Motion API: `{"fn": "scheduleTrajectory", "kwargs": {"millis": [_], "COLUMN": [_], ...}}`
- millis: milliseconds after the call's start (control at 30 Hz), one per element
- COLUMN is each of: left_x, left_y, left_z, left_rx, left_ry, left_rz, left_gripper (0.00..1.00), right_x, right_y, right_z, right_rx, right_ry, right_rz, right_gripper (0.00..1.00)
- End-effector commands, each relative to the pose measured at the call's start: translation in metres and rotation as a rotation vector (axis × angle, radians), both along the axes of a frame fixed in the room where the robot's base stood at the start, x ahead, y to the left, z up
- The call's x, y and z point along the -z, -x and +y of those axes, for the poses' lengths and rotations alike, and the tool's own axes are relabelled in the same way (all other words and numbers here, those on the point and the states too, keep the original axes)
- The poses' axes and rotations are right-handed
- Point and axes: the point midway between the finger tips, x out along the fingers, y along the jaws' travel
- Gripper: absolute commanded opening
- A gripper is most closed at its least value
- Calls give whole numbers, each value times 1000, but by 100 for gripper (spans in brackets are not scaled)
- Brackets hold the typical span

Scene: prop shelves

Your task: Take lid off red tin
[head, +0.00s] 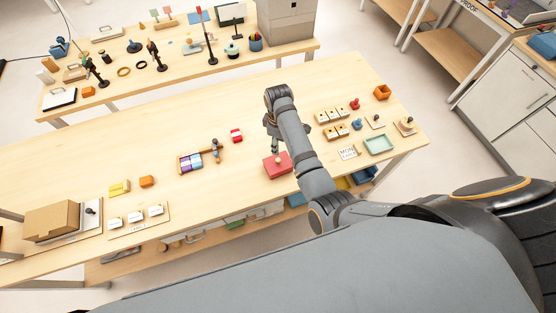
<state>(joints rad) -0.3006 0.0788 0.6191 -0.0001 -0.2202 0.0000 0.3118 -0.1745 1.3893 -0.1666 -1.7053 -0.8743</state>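My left gripper is not in view.
Wooden blocks (327,116), a green tray (379,144) and a white card (347,154) are to the right. The table between the red boxes is clear.

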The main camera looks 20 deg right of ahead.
Motion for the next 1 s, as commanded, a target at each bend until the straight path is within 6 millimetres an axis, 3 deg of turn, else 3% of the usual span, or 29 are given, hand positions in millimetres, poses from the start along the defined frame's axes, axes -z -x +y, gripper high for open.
{"fn": "scheduleTrajectory", "kwargs": {"millis": [100, 333, 567, 667, 900, 1000], "left_x": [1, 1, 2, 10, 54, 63], "left_y": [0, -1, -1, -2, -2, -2], "left_z": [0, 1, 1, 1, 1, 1], "left_rx": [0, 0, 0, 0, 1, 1], "left_ry": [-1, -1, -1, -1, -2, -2], "left_rz": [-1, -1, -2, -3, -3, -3], "left_gripper": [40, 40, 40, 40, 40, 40], "right_x": [8, 46, 56, 66, 104, 111], "right_y": [0, 0, 0, 0, 0, 0], "right_z": [0, -1, 0, 0, 2, 2], "right_rx": [-1, 0, 2, 2, 2, 2], "right_ry": [1, 2, 0, 1, 1, 1], "right_rz": [2, 2, -2, -1, -2, -3], "right_gripper": [45, 45, 45, 45, 45, 45]}}
